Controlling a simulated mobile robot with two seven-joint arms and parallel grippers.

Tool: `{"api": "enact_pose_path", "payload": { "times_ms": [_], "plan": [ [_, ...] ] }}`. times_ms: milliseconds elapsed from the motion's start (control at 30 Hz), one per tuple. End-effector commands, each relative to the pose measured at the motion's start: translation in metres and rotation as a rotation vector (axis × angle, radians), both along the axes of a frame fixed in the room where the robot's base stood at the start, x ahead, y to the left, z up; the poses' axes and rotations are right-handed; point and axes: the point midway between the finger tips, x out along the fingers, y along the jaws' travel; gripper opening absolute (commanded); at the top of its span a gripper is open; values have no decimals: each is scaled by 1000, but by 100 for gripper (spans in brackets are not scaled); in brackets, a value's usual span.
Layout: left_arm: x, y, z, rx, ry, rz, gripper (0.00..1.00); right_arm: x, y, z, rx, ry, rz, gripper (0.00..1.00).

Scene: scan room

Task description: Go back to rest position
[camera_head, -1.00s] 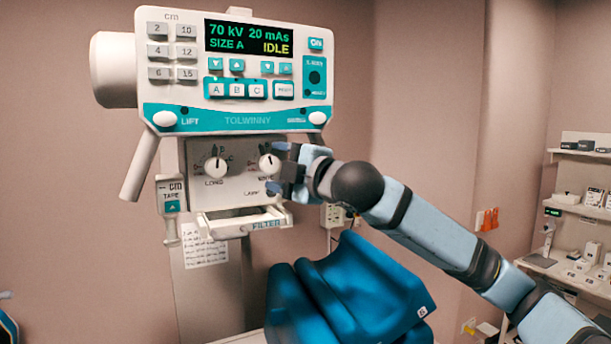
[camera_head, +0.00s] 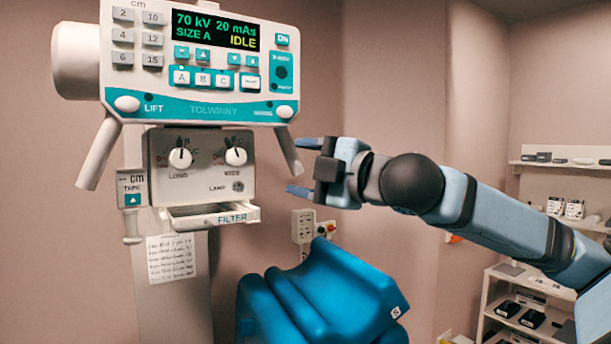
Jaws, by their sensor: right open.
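My right gripper (camera_head: 302,167) comes in from the right on my blue and black arm. Its two blue fingers are apart and nothing is between them. It is to the right of the white X-ray head (camera_head: 190,75), close to the right handle (camera_head: 288,150) in the picture. The display (camera_head: 214,30) reads 70 kV, 20 mAs, SIZE A and IDLE. Below it, the collimator box has a left knob (camera_head: 180,158) and a right knob (camera_head: 236,157), both uncovered. My left gripper is out of view.
Shelves with small devices (camera_head: 530,320) line the right side. The filter tray (camera_head: 213,216) juts out under the collimator box.

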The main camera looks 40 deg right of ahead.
Motion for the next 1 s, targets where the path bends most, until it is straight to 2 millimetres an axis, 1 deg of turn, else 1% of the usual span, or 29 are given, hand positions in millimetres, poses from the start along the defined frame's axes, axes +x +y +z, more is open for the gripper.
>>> {"api": "enact_pose_path", "payload": {
  "times_ms": [533, 567, 633, 667, 767, 800, 867, 900, 967, 1000],
  "plan": [
    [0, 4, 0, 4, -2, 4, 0, 0, 0, 0, 0, 1, 0, 64],
    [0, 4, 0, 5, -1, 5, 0, 1, 0, -1, 1, 3, 1, 64],
    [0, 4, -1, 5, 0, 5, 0, 5, 2, -10, 14, 19, 4, 64],
    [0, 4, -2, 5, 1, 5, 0, 9, 2, -17, 23, 31, 4, 64],
    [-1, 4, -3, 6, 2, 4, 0, 26, 8, -56, 79, 99, 9, 64],
    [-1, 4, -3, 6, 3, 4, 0, 34, 11, -77, 110, 137, 9, 64],
    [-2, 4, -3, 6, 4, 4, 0, 44, 17, -115, 164, 200, 3, 64],
    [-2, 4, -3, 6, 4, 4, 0, 50, 21, -141, 203, 244, -3, 64],
    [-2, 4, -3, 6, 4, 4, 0, 54, 27, -180, 261, 311, -20, 64],
    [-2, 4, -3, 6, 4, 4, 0, 56, 31, -206, 300, 355, -34, 64]
  ]
}}
